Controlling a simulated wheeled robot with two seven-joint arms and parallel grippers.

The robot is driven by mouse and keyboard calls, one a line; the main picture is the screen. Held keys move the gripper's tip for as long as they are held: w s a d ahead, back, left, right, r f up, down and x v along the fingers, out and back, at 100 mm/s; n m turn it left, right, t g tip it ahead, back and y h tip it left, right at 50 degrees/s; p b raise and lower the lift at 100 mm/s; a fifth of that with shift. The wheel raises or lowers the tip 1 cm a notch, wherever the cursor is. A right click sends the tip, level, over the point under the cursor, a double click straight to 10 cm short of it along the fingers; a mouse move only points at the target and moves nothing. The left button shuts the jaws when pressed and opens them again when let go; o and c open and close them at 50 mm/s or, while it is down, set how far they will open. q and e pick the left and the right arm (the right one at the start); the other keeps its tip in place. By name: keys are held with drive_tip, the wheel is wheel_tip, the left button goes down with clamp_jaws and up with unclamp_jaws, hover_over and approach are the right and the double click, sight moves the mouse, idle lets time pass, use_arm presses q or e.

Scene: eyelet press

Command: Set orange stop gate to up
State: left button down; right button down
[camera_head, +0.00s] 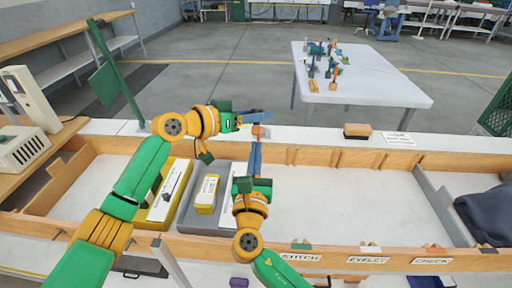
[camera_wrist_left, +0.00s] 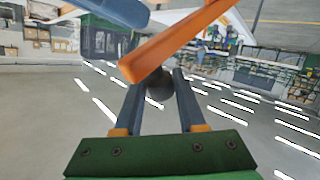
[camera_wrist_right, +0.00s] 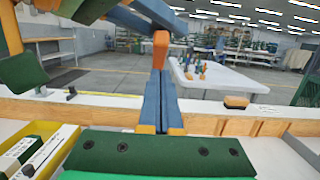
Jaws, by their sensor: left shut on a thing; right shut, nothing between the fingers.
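The orange stop gate (camera_head: 257,130) is at the white far ledge of the bench. In the left wrist view it is an orange bar (camera_wrist_left: 180,38) slanting up to the right, with a dark round knob (camera_wrist_left: 160,88) at its lower end. My left gripper (camera_head: 266,116) reaches in from the left above the ledge, shut on the knob. In the right wrist view the gate is an orange upright piece (camera_wrist_right: 160,50). My right gripper (camera_head: 255,144) is shut and empty, its tips just below the gate; whether they touch it is hidden.
A grey tray (camera_head: 190,222) with a yellow box (camera_head: 207,195) and a yellow bin (camera_head: 158,215) are at the left of the bench. A brown block (camera_head: 357,130) rests on the ledge to the right. The bench floor (camera_head: 345,205) right of my right arm is clear.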

drive_tip(key=shift+w+r, duration=0.25)
drive_tip(key=shift+r, duration=0.15)
drive_tip(key=shift+r, duration=0.1)
